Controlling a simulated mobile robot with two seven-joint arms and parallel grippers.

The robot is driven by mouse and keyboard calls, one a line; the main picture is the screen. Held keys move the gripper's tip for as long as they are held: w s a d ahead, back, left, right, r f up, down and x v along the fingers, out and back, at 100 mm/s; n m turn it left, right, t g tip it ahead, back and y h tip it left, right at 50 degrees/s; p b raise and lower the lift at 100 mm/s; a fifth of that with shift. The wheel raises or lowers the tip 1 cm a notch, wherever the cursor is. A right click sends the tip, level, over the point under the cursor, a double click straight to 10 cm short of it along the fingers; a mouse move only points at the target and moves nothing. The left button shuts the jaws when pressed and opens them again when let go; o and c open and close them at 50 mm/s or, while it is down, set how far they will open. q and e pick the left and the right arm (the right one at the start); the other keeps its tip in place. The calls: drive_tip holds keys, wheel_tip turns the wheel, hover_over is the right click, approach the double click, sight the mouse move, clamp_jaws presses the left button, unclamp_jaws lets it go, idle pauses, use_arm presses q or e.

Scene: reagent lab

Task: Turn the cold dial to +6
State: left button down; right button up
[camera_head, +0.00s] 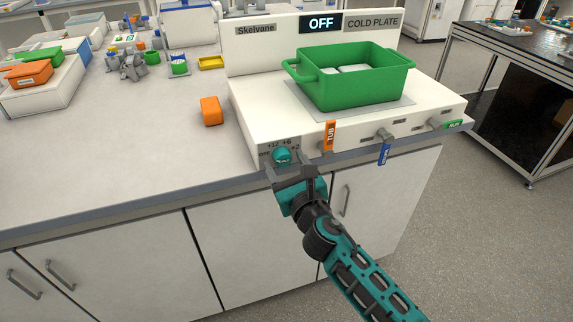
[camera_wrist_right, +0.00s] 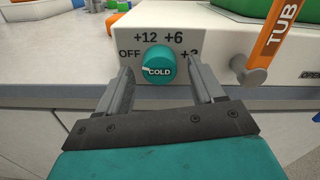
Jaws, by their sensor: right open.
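The cold dial (camera_head: 282,156) is a teal knob on the left front of the white cold plate unit (camera_head: 245,114). In the right wrist view the dial (camera_wrist_right: 159,66) is labelled COLD, with OFF, +12, +6 and a partly hidden mark around it. A small pale mark on its rim faces left, towards OFF. The unit's display (camera_head: 321,23) reads OFF. My right gripper (camera_wrist_right: 160,82) is open, its fingers on either side just in front of the dial; I cannot tell if they touch it. It also shows in the head view (camera_head: 292,172). My left gripper is not in view.
An orange TUB tag (camera_head: 329,136) hangs from a valve right of the dial, with a blue tag (camera_head: 384,153) and a green tag (camera_head: 453,124) further right. A green tub (camera_head: 355,85) stands on the plate. An orange block (camera_head: 211,111) lies left of the unit.

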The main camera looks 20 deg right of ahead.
drive_tip(key=shift+w, duration=0.15)
drive_tip(key=c, duration=1.1)
